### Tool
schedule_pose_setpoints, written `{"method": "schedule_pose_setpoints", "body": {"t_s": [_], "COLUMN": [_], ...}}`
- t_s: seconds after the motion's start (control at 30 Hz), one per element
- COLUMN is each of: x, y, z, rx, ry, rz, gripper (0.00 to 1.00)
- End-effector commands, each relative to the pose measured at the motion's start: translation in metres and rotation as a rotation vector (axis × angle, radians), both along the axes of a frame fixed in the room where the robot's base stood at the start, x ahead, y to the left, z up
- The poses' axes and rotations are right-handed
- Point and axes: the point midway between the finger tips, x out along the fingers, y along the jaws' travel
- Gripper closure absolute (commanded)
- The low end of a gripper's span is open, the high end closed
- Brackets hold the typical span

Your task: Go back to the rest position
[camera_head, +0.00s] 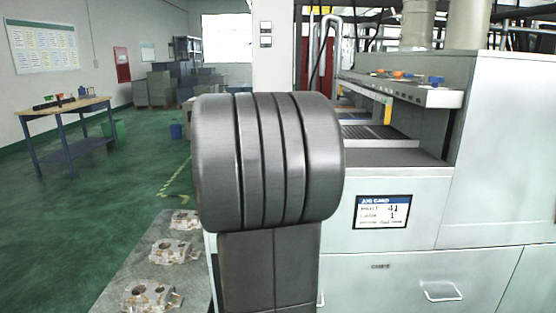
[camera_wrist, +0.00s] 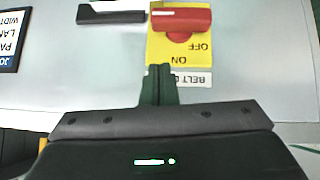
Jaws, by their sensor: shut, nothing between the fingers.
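My gripper (camera_wrist: 158,70) shows in the wrist view with its two dark fingers together and nothing between them. Its tips are just below a yellow switch plate (camera_wrist: 158,48) with a red handle (camera_wrist: 190,18), on a pale machine panel. The plate reads OFF and ON, upside down in this view. I cannot tell whether the fingertips touch the panel. In the head view my own grey arm fills the middle and hides the gripper and the switch.
The pale machine (camera_head: 500,150) with a job card screen (camera_head: 382,211) stands close at right. Several castings (camera_head: 174,251) lie on a grey surface at lower left. A workbench (camera_head: 66,108) stands farther left. Green floor between is open.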

Motion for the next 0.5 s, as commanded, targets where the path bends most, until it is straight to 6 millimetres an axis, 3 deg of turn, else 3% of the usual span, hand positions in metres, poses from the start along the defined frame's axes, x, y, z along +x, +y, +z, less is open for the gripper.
{"method": "schedule_pose_setpoints", "body": {"t_s": [0.03, 0.5], "x": [-0.007, -0.063], "y": [0.000, 0.000], "z": [0.011, 0.066], "rx": [0.000, 0.001], "ry": [-0.004, -0.003], "rz": [0.002, 0.001], "gripper": [1.00, 1.00]}}
